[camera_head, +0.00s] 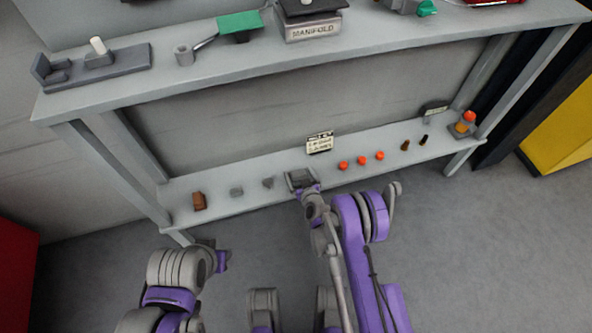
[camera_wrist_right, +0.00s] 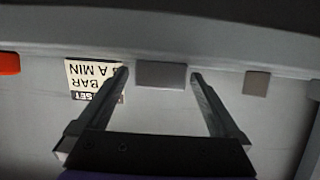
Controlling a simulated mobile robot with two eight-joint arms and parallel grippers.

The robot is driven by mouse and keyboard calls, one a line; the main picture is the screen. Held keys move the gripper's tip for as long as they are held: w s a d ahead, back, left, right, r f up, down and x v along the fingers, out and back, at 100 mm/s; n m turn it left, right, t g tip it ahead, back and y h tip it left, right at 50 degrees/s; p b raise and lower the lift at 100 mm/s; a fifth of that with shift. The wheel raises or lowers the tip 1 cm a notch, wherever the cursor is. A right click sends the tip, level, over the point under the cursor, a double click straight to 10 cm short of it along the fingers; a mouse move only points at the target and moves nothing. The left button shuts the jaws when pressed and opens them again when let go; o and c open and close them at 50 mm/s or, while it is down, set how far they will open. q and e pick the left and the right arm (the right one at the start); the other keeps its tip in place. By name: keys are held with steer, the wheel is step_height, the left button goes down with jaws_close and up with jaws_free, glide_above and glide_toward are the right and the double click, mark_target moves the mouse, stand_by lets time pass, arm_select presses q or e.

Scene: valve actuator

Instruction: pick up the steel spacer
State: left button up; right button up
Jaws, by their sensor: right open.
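A plain grey rectangular block (camera_wrist_right: 161,75), which looks like the steel spacer, lies on the lower shelf in the right wrist view. My right gripper (camera_head: 300,180) is open at the lower shelf; it hides this block in the head view. In the wrist view the two fingertips of the right gripper (camera_wrist_right: 160,75) stand either side of the block, with a small gap at each side. Whether the tips are level with it in height is unclear. My left gripper (camera_head: 222,261) is low in front of the shelf, its jaws too small to read.
The lower shelf (camera_head: 450,147) also holds a brown block (camera_head: 199,201), small grey pieces (camera_head: 237,192) (camera_head: 268,183), orange caps (camera_head: 361,160) and an orange-topped piece (camera_head: 463,123). A printed sign (camera_head: 320,142) stands behind. The upper shelf (camera_head: 240,66) overhangs, with a manifold (camera_head: 312,26).

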steer(key=shift+s+r, duration=0.15)
steer(key=shift+c, duration=0.2)
jaws_close()
